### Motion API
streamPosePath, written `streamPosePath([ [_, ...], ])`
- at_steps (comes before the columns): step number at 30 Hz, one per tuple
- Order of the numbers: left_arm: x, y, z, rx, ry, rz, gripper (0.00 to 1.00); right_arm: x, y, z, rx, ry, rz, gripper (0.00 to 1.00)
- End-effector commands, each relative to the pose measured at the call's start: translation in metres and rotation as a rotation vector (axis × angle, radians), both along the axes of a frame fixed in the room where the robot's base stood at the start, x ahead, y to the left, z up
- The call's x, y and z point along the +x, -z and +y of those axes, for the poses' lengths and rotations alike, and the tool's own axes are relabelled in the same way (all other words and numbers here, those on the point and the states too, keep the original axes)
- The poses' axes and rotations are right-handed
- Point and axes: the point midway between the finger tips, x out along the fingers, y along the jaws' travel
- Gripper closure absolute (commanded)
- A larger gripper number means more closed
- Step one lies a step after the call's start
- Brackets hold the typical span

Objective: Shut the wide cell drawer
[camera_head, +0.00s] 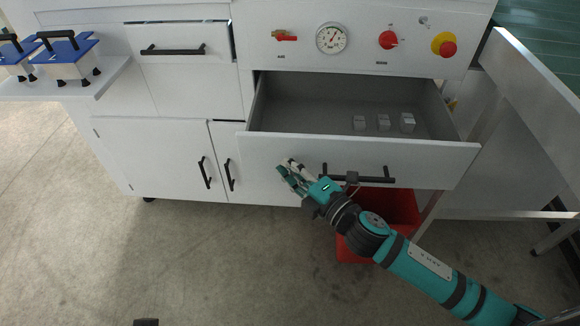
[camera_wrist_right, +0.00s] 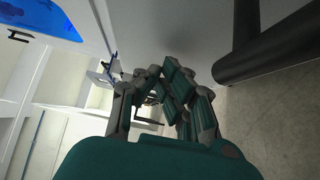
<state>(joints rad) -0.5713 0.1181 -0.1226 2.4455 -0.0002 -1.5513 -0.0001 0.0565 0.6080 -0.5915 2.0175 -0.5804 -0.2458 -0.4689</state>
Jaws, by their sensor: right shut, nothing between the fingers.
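The wide cell drawer (camera_head: 275,145) is pulled open below the gauge panel, with its grey inside showing. Several small pale blocks (camera_head: 383,122) sit inside it toward the right. A long black bar handle (camera_head: 375,180) is on its white front. My right gripper (camera_head: 286,170) is shut and empty at the drawer front, left of the handle. I cannot tell whether the fingers touch the front. In the right wrist view the closed fingers (camera_wrist_right: 166,90) are beside the pale drawer front (camera_wrist_right: 180,35), with the black handle (camera_wrist_right: 265,50) at right.
A narrower drawer (camera_head: 180,50) at left stands slightly out. Cupboard doors (camera_head: 160,155) below are shut. A red bin (camera_head: 365,250) stands under the open drawer, near my right arm. A grey metal frame (camera_head: 530,75) stands at right.

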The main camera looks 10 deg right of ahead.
Motion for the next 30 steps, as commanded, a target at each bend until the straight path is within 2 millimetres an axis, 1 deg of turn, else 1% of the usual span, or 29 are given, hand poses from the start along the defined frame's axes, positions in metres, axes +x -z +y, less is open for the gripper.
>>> streamPosePath([
  [12,-0.003,0.001,0.0,0.001,-0.001,0.008,0.64,0.002,0.0,-0.001,-0.001,0.0,0.0,1.0],
  [17,-0.002,0.004,0.001,0.002,-0.001,0.011,0.64,0.012,-0.001,-0.004,-0.001,0.002,-0.002,1.0],
  [20,0.003,0.016,0.0,0.004,0.001,0.017,0.64,0.026,-0.002,-0.008,-0.002,0.003,-0.003,1.0],
  [23,0.006,0.026,0.0,0.004,0.002,0.021,0.64,0.046,-0.003,-0.014,-0.003,0.004,-0.004,1.0],
  [27,0.009,0.039,-0.001,0.004,0.003,0.027,0.64,0.081,-0.003,-0.024,-0.003,0.005,-0.005,1.0],
  [30,0.009,0.043,-0.001,0.003,0.003,0.029,0.64,0.108,-0.003,-0.032,-0.002,0.005,-0.005,1.0],
])
